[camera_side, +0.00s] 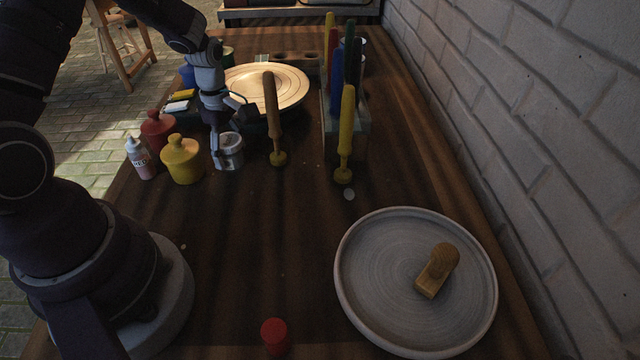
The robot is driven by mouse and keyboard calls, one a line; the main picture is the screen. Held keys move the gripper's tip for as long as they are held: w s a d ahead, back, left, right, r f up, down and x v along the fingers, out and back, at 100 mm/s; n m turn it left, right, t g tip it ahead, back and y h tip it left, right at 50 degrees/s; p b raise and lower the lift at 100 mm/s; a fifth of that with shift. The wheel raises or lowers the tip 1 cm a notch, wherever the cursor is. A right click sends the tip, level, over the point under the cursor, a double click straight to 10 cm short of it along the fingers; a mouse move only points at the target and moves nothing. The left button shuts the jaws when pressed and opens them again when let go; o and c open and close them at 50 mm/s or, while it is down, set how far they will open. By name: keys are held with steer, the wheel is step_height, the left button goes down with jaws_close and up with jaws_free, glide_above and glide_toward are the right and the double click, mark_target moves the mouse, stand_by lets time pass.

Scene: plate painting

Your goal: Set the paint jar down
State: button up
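A small whitish-grey paint jar (231,157) stands upright among the pots on the left half of the wooden table. My gripper (229,137) points down at it from above. One finger reaches down along the jar's left side, and the other is dark and hard to make out near the rim. I cannot tell whether the fingers press on the jar or stand apart from it. The jar's base looks at or very near the tabletop; any small gap does not show.
A yellow lidded pot (182,160), a red pot (157,130) and a white bottle (140,158) crowd the jar's left. A wooden-handled tool (273,120) stands to its right. A pale round plate (280,82) lies behind. A grey plate (375,290) is front right. The table's front middle is mostly clear.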

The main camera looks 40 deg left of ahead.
mark_target(227, 140)
steer(key=o, duration=0.3)
step_height(227, 140, up, 12)
steer(key=shift+r, duration=0.1)
steer(key=s+d+r+m+t, duration=0.2)
steer(key=s+d+r+m, duration=0.2)
steer(key=m, duration=0.6)
steer(key=s+d+r+m+t, duration=0.3)
steer(key=s+d+m, duration=0.2)
steer(key=d+m, duration=0.3)
steer(key=shift+r+m+t, duration=0.3)
steer(key=shift+r+m, duration=0.05)
steer(key=shift+m, duration=1.45)
steer(key=shift+s, duration=0.1)
